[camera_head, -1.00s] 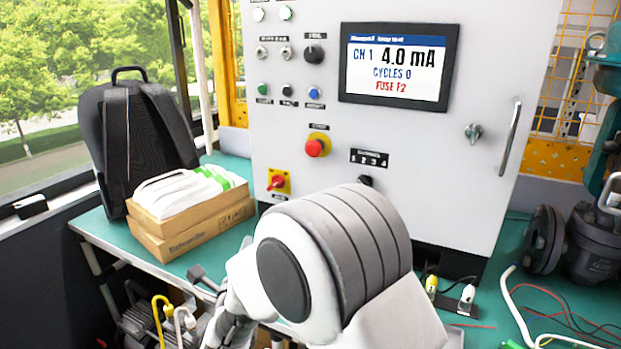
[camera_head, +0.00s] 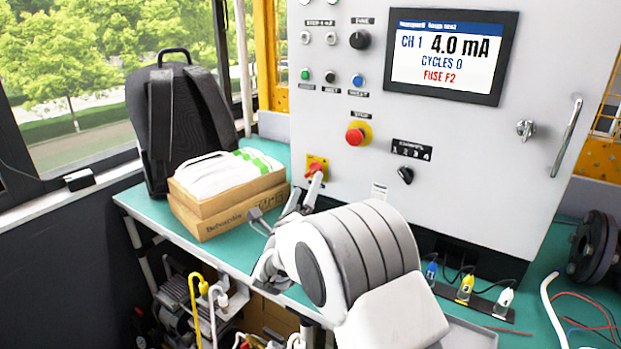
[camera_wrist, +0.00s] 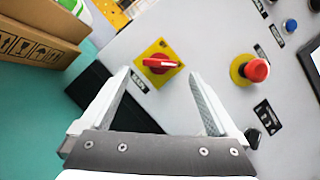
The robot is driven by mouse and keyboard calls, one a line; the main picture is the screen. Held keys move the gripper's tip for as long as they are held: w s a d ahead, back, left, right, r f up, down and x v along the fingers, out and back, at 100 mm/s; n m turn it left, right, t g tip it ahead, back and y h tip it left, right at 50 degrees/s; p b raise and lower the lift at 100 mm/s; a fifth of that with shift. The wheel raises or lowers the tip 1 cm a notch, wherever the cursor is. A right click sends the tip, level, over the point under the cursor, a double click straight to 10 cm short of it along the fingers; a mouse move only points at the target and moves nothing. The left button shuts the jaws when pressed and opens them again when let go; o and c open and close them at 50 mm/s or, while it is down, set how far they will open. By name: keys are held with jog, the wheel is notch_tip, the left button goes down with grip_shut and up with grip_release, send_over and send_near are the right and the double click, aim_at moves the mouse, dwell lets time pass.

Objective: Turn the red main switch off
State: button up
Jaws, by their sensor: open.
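The red main switch (camera_head: 315,168) sits on a yellow square plate at the lower left of the grey cabinet front. In the wrist view the red switch (camera_wrist: 160,63) shows its handle lying about level in the picture, ahead of the gap between the fingers. My gripper (camera_wrist: 165,95) is open and empty, with one finger to each side of the switch's line. In the head view my gripper (camera_head: 311,190) is up close to the switch, and a finger partly covers it. I cannot see any contact.
A red stop button (camera_head: 355,136) on a yellow ring and a black selector knob (camera_head: 405,175) are to the right. Cardboard boxes (camera_head: 225,212) and a black backpack (camera_head: 180,120) stand left on the green bench. The display (camera_head: 450,55) reads 4.0 mA.

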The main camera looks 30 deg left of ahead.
aim_at(311, 174)
jog(key=shift+x, duration=2.4)
jog(key=c, duration=1.4)
